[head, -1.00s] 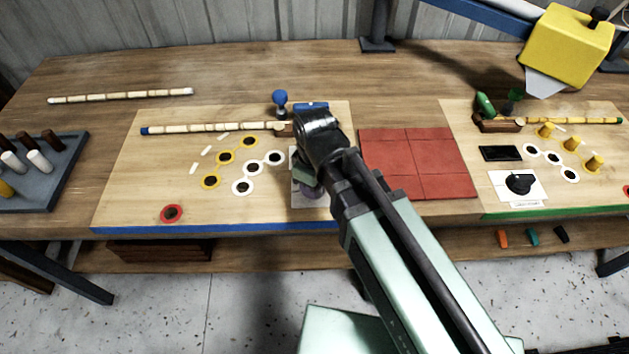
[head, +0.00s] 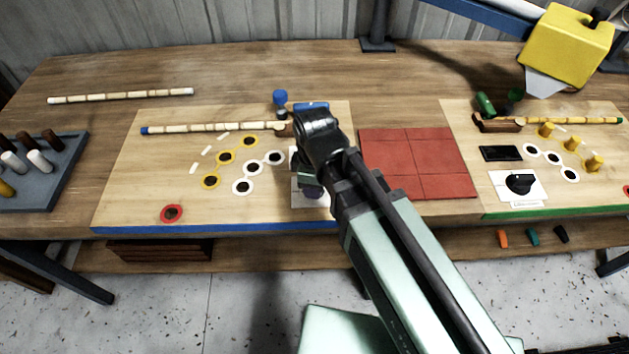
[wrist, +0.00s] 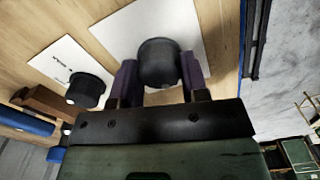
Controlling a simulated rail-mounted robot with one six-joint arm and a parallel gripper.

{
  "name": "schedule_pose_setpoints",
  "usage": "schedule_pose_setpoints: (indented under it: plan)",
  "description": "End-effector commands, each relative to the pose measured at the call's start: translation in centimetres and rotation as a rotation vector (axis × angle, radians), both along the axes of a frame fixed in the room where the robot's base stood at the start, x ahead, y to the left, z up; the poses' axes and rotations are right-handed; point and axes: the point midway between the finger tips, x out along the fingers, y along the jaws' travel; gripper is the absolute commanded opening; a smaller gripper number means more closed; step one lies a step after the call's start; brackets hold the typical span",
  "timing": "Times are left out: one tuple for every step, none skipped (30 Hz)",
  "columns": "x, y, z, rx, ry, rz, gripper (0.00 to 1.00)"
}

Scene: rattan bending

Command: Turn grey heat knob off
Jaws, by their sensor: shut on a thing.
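The dark grey knob (wrist: 158,62) stands on a white plate (wrist: 120,32) in the wrist view. The two purple fingers of my gripper (wrist: 158,80) are on either side of it, and my gripper is shut on it. In the head view my gripper (head: 312,188) is low over the front of the left board, over the white plate (head: 298,197). My wrist and gripper hide the knob there. The direction in which the knob points cannot be read.
A second dark knob (wrist: 88,88) on a labelled white plate is close to the left finger in the wrist view. White rings (head: 242,187) lie left of my gripper, red tiles (head: 418,163) right. A bamboo-like rod (head: 210,127) lies behind.

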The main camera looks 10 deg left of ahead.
Motion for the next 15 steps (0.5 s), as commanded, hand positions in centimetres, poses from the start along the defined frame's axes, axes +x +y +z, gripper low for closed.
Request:
schedule_pose_setpoints:
  plan:
    - [-0.05,-0.03,-0.03,-0.001,0.001,0.000,0.17]
    - [-0.05,-0.03,-0.03,-0.001,0.001,0.000,0.43]
    - [-0.05,-0.03,-0.03,-0.001,0.001,0.000,0.49]
    - [-0.05,-0.03,-0.03,-0.001,0.001,0.000,0.53]
    - [-0.04,-0.03,-0.03,-0.001,0.001,0.000,0.58]
    - [-0.04,-0.02,-0.03,-0.001,0.001,0.000,0.64]
    - [-0.03,-0.02,-0.03,0.000,0.001,0.000,0.67]
    - [-0.03,-0.02,-0.02,0.000,0.001,0.000,0.67]
    - [-0.02,-0.01,-0.02,0.000,0.001,-0.001,0.67]
    - [-0.02,-0.01,-0.02,0.000,0.001,-0.001,0.67]
    - [-0.02,-0.01,-0.02,0.000,0.000,-0.001,0.67]
    - [-0.02,-0.01,-0.01,0.000,0.000,-0.001,0.67]
    - [-0.02,-0.01,-0.01,0.000,0.000,-0.001,0.67]
    - [-0.02,-0.01,0.03,0.000,0.000,-0.001,0.67]
    - [-0.01,-0.01,0.17,0.000,0.000,-0.001,0.67]
